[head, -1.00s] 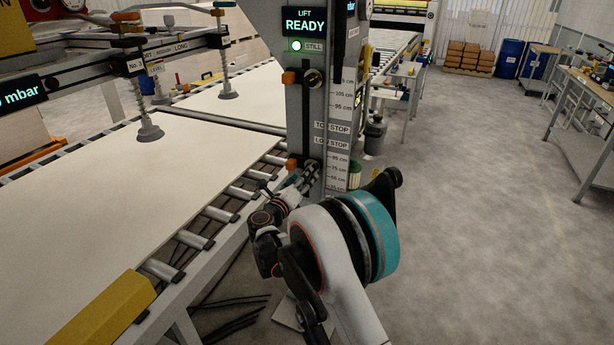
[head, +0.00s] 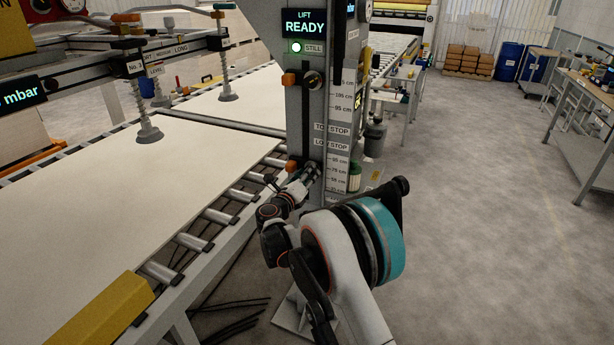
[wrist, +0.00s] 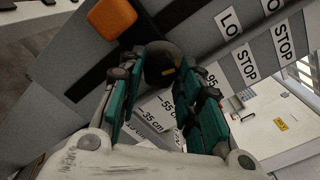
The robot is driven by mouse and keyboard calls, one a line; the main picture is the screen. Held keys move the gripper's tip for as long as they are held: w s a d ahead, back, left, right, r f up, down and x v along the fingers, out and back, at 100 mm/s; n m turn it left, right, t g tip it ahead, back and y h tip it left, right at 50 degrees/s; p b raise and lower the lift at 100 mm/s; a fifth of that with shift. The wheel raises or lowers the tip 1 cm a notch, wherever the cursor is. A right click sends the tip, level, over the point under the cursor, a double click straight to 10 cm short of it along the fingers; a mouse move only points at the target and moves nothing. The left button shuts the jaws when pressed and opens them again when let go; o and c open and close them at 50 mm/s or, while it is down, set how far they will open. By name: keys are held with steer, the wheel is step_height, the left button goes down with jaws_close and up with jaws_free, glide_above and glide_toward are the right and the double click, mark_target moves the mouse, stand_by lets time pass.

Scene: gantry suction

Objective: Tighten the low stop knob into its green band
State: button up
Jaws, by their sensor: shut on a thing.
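The low stop knob (wrist: 162,69) is dark and round with a small yellow mark. It shows between the fingertips in the wrist view, on the grey lift column (head: 307,125). My gripper (wrist: 165,78) is shut on it, with teal-padded fingers on either side. In the head view my gripper (head: 312,172) is at the column's lower part, beside an orange block (head: 291,166) and below the LOW STOP label (head: 331,143); there it hides most of the knob. That orange block also shows in the wrist view (wrist: 112,17). I cannot make out a green band on the knob.
Another dark knob (head: 313,79) sits higher on the column beside a second orange block (head: 289,79). The display (head: 305,22) reads LIFT READY, with a lit lamp marked STILL. A roller conveyor (head: 195,240) with a pale board runs left.

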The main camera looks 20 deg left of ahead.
steer(key=shift+a+m+b, duration=0.1)
steer(key=shift+m+b, duration=1)
steer(key=shift+m, duration=1.5)
steer(key=o, duration=1.1)
steer(key=shift+s, duration=0.1)
steer(key=s, duration=0.8)
steer(key=s+a, duration=0.1)
steer(key=s, duration=0.2)
steer(key=shift+s, duration=0.4)
